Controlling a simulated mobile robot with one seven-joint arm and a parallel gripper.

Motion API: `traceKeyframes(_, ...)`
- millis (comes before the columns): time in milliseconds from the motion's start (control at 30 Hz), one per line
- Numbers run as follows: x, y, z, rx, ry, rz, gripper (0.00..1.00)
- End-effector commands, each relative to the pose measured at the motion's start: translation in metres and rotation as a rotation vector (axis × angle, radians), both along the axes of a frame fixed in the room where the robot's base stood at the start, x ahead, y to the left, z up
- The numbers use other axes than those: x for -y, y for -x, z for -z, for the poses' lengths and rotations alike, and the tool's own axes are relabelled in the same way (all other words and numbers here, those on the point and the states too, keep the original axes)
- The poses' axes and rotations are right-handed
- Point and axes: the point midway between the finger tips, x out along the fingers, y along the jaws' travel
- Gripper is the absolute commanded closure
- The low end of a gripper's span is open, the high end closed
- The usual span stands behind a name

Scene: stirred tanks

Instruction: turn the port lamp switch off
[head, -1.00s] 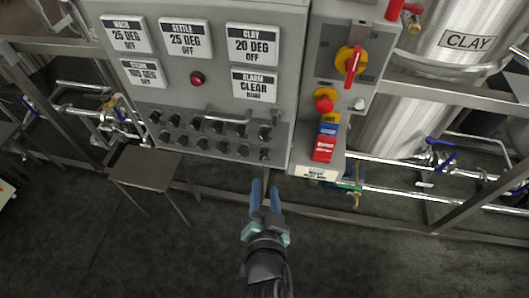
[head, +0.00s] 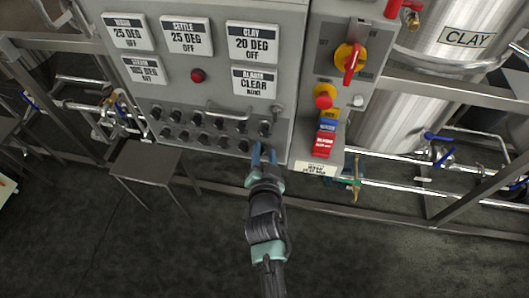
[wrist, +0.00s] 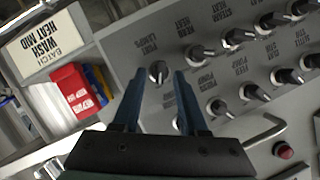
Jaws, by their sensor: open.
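The port lamp switch (wrist: 157,74) is a small dark rotary knob with a silvery grip, beside a label reading "PORT LAMPS" in the wrist view. It is the end knob of its row on the grey control panel (wrist: 245,65). My gripper (wrist: 160,70) is open, with its two blue fingers on either side of the knob in the picture. Whether they touch it or how deep they reach cannot be told. In the head view my gripper (head: 264,150) covers the knob at the panel's lower right. The knob's exact setting is unclear.
Two rows of similar knobs (head: 201,140) lie close to the left in the head view. A metal bar handle (head: 228,110) is just above. A grey stool (head: 145,160) stands at left; the floor in front is open.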

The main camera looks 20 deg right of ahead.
Motion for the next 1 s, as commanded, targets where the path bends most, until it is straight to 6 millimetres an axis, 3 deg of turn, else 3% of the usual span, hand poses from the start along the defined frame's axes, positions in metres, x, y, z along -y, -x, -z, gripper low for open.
traceKeyframes(167,0.0002,0.0002,0.0001,0.0,0.0,0.0,0.57)
traceKeyframes(400,-0.0001,0.0004,0.0002,0.0,0.001,0.0,1.0)
traceKeyframes(1000,-0.002,-0.0008,0.0021,-0.058,0.09,-0.001,1.0)
